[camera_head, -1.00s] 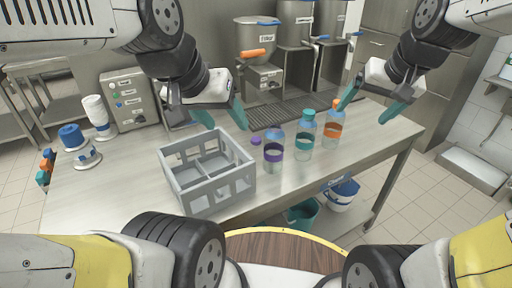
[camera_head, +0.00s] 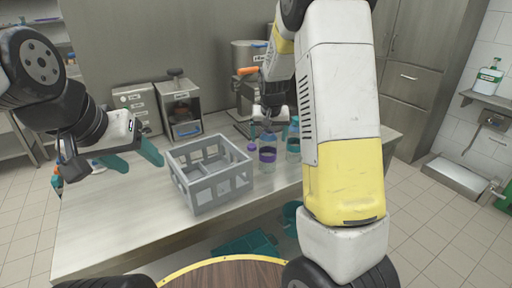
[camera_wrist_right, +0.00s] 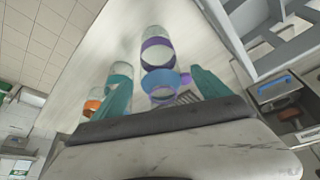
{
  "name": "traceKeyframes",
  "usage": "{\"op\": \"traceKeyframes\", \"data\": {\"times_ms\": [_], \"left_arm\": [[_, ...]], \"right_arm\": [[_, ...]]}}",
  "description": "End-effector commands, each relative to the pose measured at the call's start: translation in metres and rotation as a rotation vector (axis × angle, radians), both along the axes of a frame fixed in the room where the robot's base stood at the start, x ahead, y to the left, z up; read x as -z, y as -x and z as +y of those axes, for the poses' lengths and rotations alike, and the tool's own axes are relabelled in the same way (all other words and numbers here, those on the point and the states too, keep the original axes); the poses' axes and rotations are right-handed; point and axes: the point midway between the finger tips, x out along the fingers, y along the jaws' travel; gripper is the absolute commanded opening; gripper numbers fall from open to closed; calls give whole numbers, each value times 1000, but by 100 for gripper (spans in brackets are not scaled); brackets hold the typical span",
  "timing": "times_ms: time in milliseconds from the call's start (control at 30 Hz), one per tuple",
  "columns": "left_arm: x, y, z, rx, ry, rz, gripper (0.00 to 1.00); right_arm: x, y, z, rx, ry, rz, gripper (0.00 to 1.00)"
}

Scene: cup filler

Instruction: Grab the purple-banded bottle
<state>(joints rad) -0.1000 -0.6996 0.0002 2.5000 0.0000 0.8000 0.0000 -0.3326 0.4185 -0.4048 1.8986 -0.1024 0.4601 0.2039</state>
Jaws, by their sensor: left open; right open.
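The purple-banded bottle (camera_head: 267,154) is clear, with a blue top, and stands upright on the steel counter just right of the grey crate. In the right wrist view the bottle (camera_wrist_right: 158,52) shows between my right gripper's two fingers, its blue top toward me. My right gripper (camera_wrist_right: 160,78) is open and empty; in the head view it is close above the bottle, partly hidden. I cannot tell whether it touches the bottle. My left gripper (camera_head: 140,165) is open and empty over the counter, left of the crate.
A teal-banded bottle (camera_head: 293,147) stands close to the right; an orange-banded bottle (camera_wrist_right: 94,104) shows beyond it in the wrist view. A loose purple cap (camera_wrist_right: 184,79) lies near the purple-banded bottle. The grey crate (camera_head: 219,188) is empty. My right arm hides the counter's right part.

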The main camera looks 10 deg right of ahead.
Motion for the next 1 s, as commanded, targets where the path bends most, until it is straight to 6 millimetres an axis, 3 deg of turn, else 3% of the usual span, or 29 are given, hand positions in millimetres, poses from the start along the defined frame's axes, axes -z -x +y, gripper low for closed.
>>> {"op": "traceKeyframes", "data": {"times_ms": [300, 633, 933, 1000], "left_arm": [[0, 0, 0, 0, 0, 0, 58], [0, 0, 0, 0, 0, 0, 58], [0, 0, 0, 0, 0, 0, 58], [0, 0, 0, 0, 0, 0, 58]], "right_arm": [[43, -14, -1, -1, 0, 2, 86], [49, -17, -2, 0, -1, 0, 86], [49, -17, -2, 0, -1, 0, 28], [49, -17, -2, 0, -1, 0, 22]]}}
